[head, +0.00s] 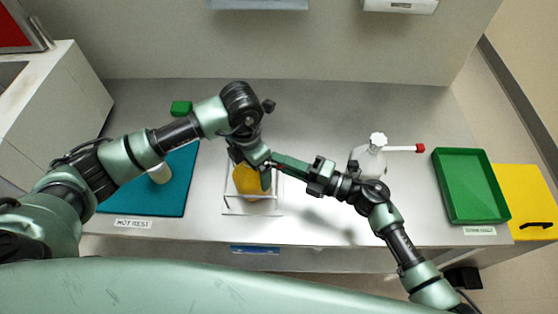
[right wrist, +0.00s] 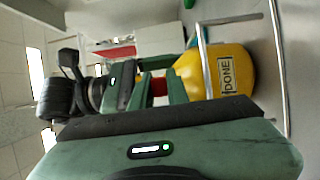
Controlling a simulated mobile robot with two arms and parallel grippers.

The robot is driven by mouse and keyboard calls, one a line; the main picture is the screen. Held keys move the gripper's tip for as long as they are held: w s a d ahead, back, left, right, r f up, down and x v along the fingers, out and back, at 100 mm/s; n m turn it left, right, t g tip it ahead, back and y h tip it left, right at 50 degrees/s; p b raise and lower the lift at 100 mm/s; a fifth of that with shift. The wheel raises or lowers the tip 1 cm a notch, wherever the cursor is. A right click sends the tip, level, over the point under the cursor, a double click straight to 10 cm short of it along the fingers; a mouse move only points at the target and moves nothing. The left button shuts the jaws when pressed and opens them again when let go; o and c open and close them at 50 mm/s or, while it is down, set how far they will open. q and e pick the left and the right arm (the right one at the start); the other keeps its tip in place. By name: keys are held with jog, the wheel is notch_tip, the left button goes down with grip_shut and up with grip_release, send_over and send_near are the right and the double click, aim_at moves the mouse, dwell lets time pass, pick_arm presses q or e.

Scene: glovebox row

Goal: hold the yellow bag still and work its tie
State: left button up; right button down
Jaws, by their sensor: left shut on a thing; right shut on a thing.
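The yellow bag (head: 244,180) stands in a clear frame at the middle of the bench. It also shows in the right wrist view (right wrist: 235,62), with a "DONE" label on its side. My left gripper (head: 266,178) comes down from above and is shut at the bag's right side, seemingly on its neck; the grip point is partly hidden. My right gripper (head: 273,161) reaches in from the right at the same spot. In the right wrist view its fingers (right wrist: 161,90) are shut on a small red piece (right wrist: 159,87), apparently the tie, beside the bag.
A teal mat (head: 172,199) bearing a pale cylinder (head: 160,173) lies left. A white bottle (head: 371,158) with a red-tipped spout stands right of my right gripper. A green tray (head: 468,190) is at the far right. The back of the bench is mostly clear.

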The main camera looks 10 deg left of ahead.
jog(key=d, duration=0.4)
jog(key=shift+w+d+f, duration=0.1)
jog(key=shift+w+d, duration=0.2)
jog(key=shift+d, duration=0.1)
pick_arm(q)
jog(key=shift+r, duration=0.1)
pick_arm(e)
jog(key=c, duration=1.4)
grip_release()
jog(key=shift+o, duration=0.2)
jog(key=v, duration=1.2)
pick_arm(q)
jog(key=o, duration=1.5)
jog(key=shift+r, duration=0.1)
